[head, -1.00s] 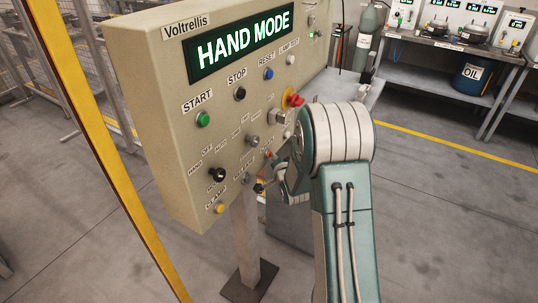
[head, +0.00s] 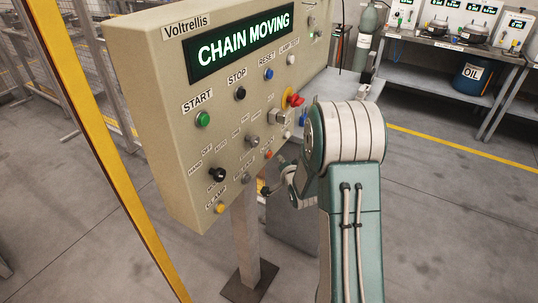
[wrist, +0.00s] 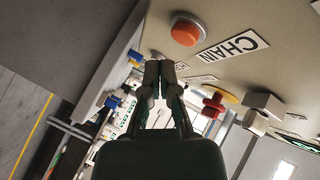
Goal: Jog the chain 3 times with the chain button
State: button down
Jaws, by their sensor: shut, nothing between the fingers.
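The control panel (head: 165,110) carries a display (head: 240,43) that reads "CHAIN MOVING". My gripper (wrist: 166,68) is shut and empty. Its fingertips show just below the button in that view, with a gap between them in the picture. In the head view my gripper (head: 264,188) is small and dark, below the button at the panel's lower edge.
A red emergency stop (head: 294,98) and a selector knob (head: 252,140) are near the chain button. The black mode knob (head: 217,174) and a yellow button (head: 219,208) are lower left. A yellow post (head: 103,125) stands at left. Open floor lies right of my arm.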

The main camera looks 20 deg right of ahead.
jog(key=shift+s+d, duration=0.85)
jog(key=shift+s, duration=0.25)
jog(key=shift+s+d, duration=0.85)
jog(key=shift+s, duration=0.2)
jog(key=s+a+r+n+g, duration=0.2)
jog(key=s+a+r+n, duration=0.15)
jog(key=r, duration=0.35)
jog(key=s+a+r+n+g, duration=0.2)
jog(key=s+a+r+g, duration=0.1)
jog(key=s+a+r, duration=0.25)
jog(key=s+a+r+n+g, duration=0.1)
jog(key=s+a+n, duration=0.1)
jog(key=s, duration=0.5)
jog(key=s+a+r+n+g+y, duration=0.1)
jog(key=s+a+r+n+g, duration=0.1)
jog(key=s, duration=0.6)
jog(key=s+a+r+n+g, duration=0.1)
jog(key=s+a+r+n, duration=0.1)
jog(key=s+a, duration=0.3)
jog(key=shift+s+a+r+n+g+y, duration=0.35)
jog(key=shift+s+n, duration=0.3)
jog(key=shift+s, duration=0.5)
jog(key=shift+f, duration=0.1)
dwell(0.9)
